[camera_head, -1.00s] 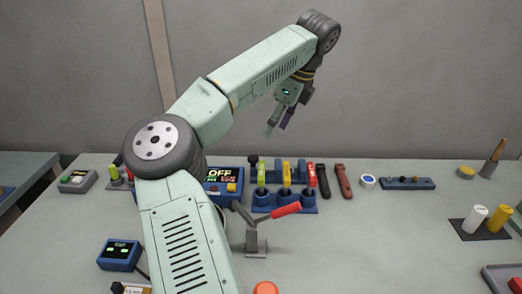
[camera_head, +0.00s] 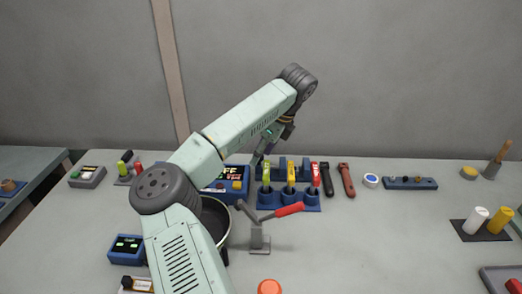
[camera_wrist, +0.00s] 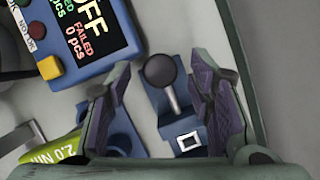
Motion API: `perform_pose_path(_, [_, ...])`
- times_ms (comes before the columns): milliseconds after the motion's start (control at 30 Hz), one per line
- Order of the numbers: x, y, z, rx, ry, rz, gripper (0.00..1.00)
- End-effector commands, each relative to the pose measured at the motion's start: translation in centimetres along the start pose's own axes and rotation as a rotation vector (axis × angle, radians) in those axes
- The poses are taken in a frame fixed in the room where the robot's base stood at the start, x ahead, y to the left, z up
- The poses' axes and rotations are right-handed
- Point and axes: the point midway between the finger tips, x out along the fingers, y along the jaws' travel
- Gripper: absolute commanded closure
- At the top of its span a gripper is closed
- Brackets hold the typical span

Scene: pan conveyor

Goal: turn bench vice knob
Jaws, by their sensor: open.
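In the wrist view a dark round knob (camera_wrist: 160,70) sits on a short grey rod above a blue block (camera_wrist: 183,138), which looks like the bench vice. My gripper (camera_wrist: 160,64) is open, with one purple-padded finger to each side of the knob and gaps between. Whether it is level with the knob I cannot tell. In the head view my gripper (camera_head: 263,150) hangs over the back of the bench, behind the coloured-handled tools. My arm and gripper hide much of the vice there.
The control box with an OFF screen (camera_wrist: 85,35) stands close by on the left in the wrist view. A green tool handle (camera_wrist: 55,148) is at lower left. Tools in a blue rack (camera_head: 290,200) and a red-handled lever (camera_head: 288,211) stand in front.

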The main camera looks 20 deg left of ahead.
Motion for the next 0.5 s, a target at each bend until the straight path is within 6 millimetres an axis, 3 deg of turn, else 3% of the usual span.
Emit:
perform_pose_path(167, [0.02,-0.01,0.00,0.000,0.000,0.000,0.52])
perform_pose_path(500, [-0.01,-0.01,0.01,0.000,0.000,0.000,0.74])
